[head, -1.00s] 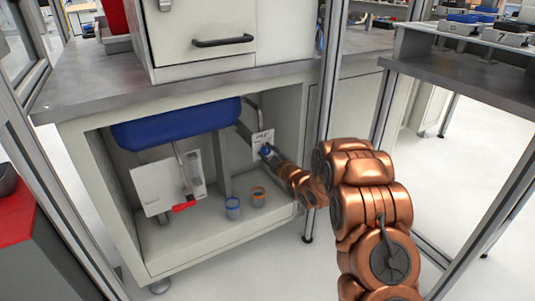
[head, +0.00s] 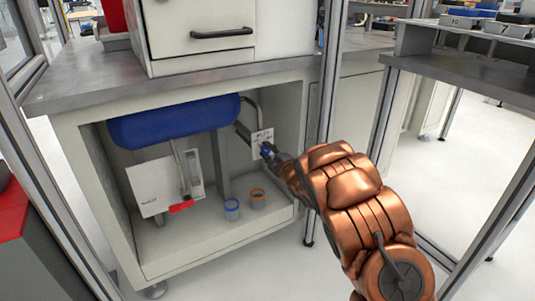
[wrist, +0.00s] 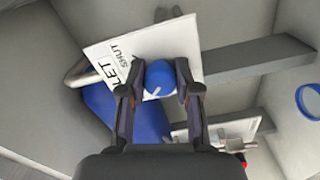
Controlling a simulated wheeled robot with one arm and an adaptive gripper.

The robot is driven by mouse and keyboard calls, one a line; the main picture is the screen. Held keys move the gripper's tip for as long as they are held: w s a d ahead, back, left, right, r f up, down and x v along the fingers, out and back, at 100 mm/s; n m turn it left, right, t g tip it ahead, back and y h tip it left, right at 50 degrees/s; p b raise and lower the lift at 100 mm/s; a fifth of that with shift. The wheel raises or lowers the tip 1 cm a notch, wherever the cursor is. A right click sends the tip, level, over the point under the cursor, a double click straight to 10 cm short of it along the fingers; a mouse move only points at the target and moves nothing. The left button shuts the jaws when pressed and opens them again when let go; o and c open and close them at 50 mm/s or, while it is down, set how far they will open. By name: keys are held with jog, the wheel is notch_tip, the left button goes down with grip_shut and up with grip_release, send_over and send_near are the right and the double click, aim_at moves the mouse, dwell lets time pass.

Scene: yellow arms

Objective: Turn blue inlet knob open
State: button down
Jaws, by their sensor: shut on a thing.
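The blue inlet knob (wrist: 159,76) is round with a pale pointer line at its edge, which points towards the bottom of the wrist view. It sits in front of a white label plate (wrist: 110,62) reading "LET" and "SHUT"; the rest of the lettering is hidden. The plate also shows in the head view (head: 262,137) inside the cabinet. My gripper (wrist: 159,89) is shut on the knob, one finger on each side. In the head view my gripper (head: 273,155) reaches into the cabinet's right side, and the knob is small there.
A blue tank (head: 175,122) hangs under the cabinet top. A white panel with a red handle (head: 181,206) is at left. A blue-rimmed cup (head: 232,210) and an orange-rimmed cup (head: 257,199) stand on the cabinet floor. A metal post (head: 328,90) rises near my arm.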

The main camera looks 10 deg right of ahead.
jog(key=shift+a, duration=0.1)
jog(key=c, duration=0.8)
grip_release()
jog(key=shift+s, duration=0.1)
jog(key=shift+v, duration=5.95)
jog(key=shift+r, duration=0.15)
